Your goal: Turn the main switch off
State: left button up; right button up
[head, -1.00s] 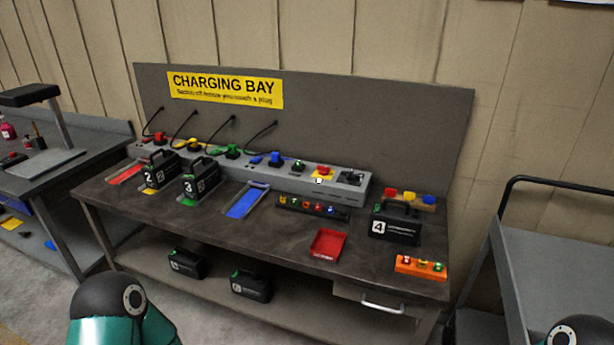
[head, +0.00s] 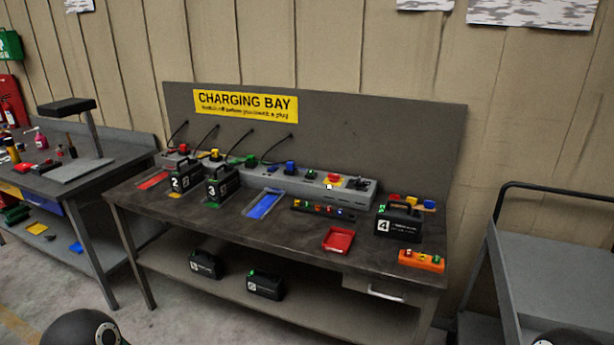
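A long grey power rail (head: 300,188) lies along the back of the charging bench. Near its right end is a red part on a yellow plate (head: 333,181), which looks like the main switch. Its on or off position is too small to tell. A black fitting (head: 361,184) sits just right of it. Neither of my grippers is in view. Only rounded arm parts of mine show at the bottom edge, well apart from the rail.
Batteries 2 (head: 184,178), 3 (head: 222,184) and 4 (head: 398,223) stand on the bench. A red tray (head: 338,240) and an orange block (head: 421,262) lie near the front. Two batteries sit on the lower shelf. A grey cart (head: 560,255) stands right, another bench (head: 75,180) left.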

aim_at(334, 178)
jog(key=u, duration=0.45)
jog(key=i, duration=0.9)
jog(key=u, duration=0.05)
